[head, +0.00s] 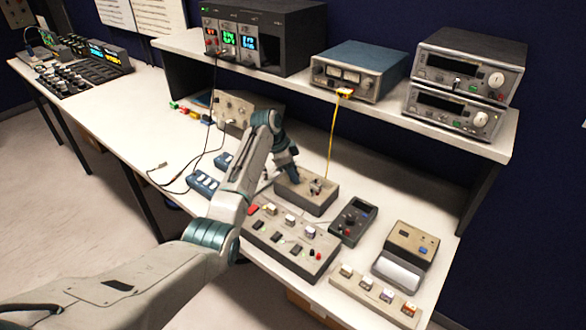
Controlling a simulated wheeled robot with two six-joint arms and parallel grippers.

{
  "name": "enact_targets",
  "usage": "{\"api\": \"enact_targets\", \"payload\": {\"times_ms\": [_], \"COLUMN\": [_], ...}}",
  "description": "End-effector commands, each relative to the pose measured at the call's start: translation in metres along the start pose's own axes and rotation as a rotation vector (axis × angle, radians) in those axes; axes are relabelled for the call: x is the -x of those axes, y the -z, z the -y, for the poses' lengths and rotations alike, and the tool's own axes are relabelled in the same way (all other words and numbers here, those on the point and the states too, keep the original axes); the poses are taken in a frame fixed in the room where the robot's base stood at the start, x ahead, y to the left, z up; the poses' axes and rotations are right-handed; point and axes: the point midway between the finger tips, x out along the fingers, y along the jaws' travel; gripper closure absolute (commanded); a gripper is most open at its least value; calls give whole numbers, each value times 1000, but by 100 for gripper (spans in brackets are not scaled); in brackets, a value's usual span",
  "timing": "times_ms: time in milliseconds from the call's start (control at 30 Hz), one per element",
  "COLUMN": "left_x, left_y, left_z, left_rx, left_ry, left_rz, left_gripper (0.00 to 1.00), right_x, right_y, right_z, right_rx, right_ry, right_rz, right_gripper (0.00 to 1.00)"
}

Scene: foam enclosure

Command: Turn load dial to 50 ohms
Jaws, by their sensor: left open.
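A brown-grey box (318,206) sits on the bench in the middle of the view. A small knob (316,186) stands on its top; it may be the load dial, but its markings and setting are too small to read. My left arm reaches in from the lower left. My left gripper (292,177) is open and points down at the left part of the box's top, just left of the knob. I cannot tell whether it touches the box. The gripper hides part of the box's top. My right gripper is not in view.
A switch panel (290,241) lies in front of the box, and a dark handheld meter (353,221) is to its right. Stacked instruments (465,80) stand at shelf right.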

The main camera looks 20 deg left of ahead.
Motion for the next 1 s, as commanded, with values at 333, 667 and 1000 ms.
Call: {"api": "enact_targets", "payload": {"times_ms": [333,667,1000], "left_x": [-2,-1,2], "left_y": [0,0,1], "left_z": [0,0,-1], "left_rx": [0,4,117], "left_ry": [0,2,48], "left_rz": [0,0,0], "left_gripper": [64,96,96], "right_x": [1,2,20], "right_y": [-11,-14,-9], "right_z": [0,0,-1], "right_rx": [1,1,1], "right_ry": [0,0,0], "right_rz": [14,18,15], "right_gripper": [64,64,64]}}
